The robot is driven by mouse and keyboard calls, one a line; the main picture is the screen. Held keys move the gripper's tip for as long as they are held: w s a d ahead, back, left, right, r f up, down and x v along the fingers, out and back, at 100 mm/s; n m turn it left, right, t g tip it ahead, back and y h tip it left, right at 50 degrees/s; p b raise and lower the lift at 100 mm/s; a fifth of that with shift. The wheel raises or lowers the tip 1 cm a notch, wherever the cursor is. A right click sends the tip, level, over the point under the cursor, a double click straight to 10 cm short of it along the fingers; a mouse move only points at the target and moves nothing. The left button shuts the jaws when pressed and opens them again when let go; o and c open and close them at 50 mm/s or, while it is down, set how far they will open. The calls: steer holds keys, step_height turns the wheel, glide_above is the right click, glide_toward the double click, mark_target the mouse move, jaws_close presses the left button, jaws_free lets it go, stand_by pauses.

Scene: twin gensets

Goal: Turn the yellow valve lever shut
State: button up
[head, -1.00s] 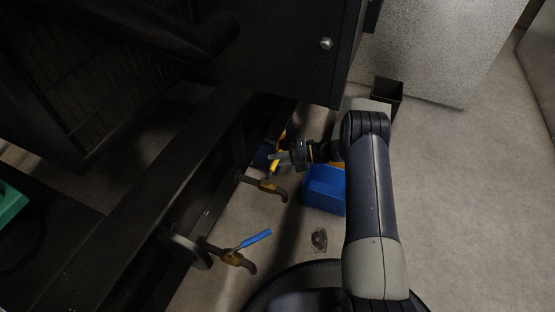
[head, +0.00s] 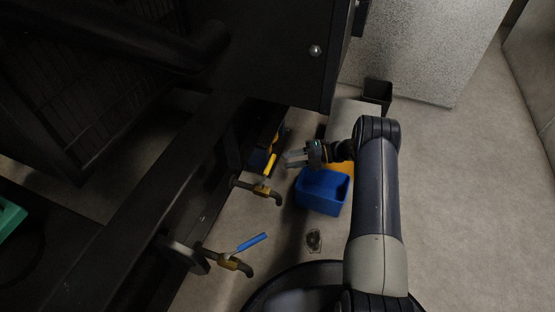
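The yellow valve lever (head: 269,166) stands out from a brass valve (head: 262,190) on a pipe stub at the black frame. It slants up and slightly right from the valve body. My gripper (head: 287,159) is to the right of the lever, with a small gap between them in the picture. Its two grey fingers look parted, with nothing seen between them. The height of the fingers relative to the lever is hard to tell.
A second brass valve (head: 229,262) with a blue lever (head: 251,242) sits nearer. A blue bin (head: 322,191) stands on the floor below my gripper. The black genset frame (head: 130,215) bounds the left. A dark bin (head: 377,94) stands further back. Floor at the right is clear.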

mark_target(271, 163)
steer(key=shift+d+r, duration=0.15)
steer(key=shift+d, duration=0.65)
steer(key=shift+d+r, duration=0.1)
steer(key=shift+d, duration=0.65)
steer(key=shift+a, duration=0.1)
steer(key=a+b, duration=0.1)
steer(key=a, duration=0.2)
steer(key=a+f+b, duration=0.1)
steer(key=a, duration=0.3)
steer(key=a+f+b, duration=0.1)
steer(key=a, duration=0.2)
steer(key=shift+s+a, duration=0.15)
steer(key=shift+p, duration=0.3)
